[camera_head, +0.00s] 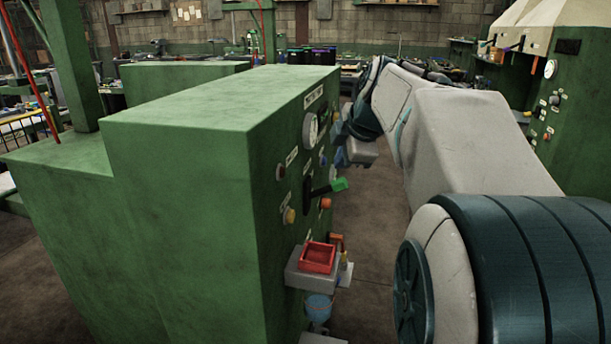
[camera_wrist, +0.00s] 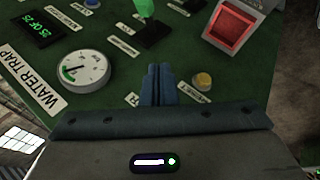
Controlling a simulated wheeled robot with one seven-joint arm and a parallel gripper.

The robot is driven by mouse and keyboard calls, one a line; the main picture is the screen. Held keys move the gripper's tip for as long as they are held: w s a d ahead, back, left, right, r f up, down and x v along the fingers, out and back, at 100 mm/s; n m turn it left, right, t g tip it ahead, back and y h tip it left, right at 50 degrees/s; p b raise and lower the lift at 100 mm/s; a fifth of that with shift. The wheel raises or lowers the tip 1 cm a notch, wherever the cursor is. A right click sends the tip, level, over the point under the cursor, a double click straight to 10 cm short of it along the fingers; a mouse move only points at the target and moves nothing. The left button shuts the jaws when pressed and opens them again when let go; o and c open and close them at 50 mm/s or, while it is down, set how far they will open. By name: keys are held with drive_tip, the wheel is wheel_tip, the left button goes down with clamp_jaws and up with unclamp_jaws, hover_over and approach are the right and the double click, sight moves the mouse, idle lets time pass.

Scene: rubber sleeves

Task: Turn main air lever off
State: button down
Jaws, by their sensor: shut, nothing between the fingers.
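The only lever I see has a green handle (camera_head: 328,188) and a dark base, and it sticks out from the control face of the green machine (camera_head: 190,130). Its label is too small to read. In the wrist view its green handle (camera_wrist: 146,8) is at the top edge, partly cut off, above its dark base (camera_wrist: 152,32). My gripper (camera_wrist: 158,70) is shut and empty, in front of the panel. Its fingertips appear below the lever base in the wrist view and are apart from the handle. In the head view my gripper (camera_head: 358,152) is beyond the lever, partly hidden by my arm.
A round gauge (camera_wrist: 82,68), a "WATER TRAP" label (camera_wrist: 22,82), a dark display (camera_wrist: 42,32) and a yellow button (camera_wrist: 203,80) surround the fingers. A red tray (camera_head: 317,258) on a grey shelf juts out below the lever. Another green machine (camera_head: 575,120) stands at right.

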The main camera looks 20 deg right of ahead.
drive_tip(key=shift+w+d+r+n, duration=0.4)
drive_tip(key=shift+d+r+n, duration=0.1)
drive_tip(key=shift+d+r, duration=0.05)
drive_tip(key=p, duration=0.2)
approach(334, 184)
drive_tip(key=w+a+f, duration=0.2)
drive_tip(key=a, duration=0.1)
drive_tip(key=w+d+f, duration=0.2)
drive_tip(key=shift+d+f+p, duration=0.2)
drive_tip(key=shift+f+p, duration=0.15)
drive_tip(key=shift+s, duration=0.1)
drive_tip(key=shift+d+f+b, duration=0.1)
drive_tip(key=shift+b, duration=0.2)
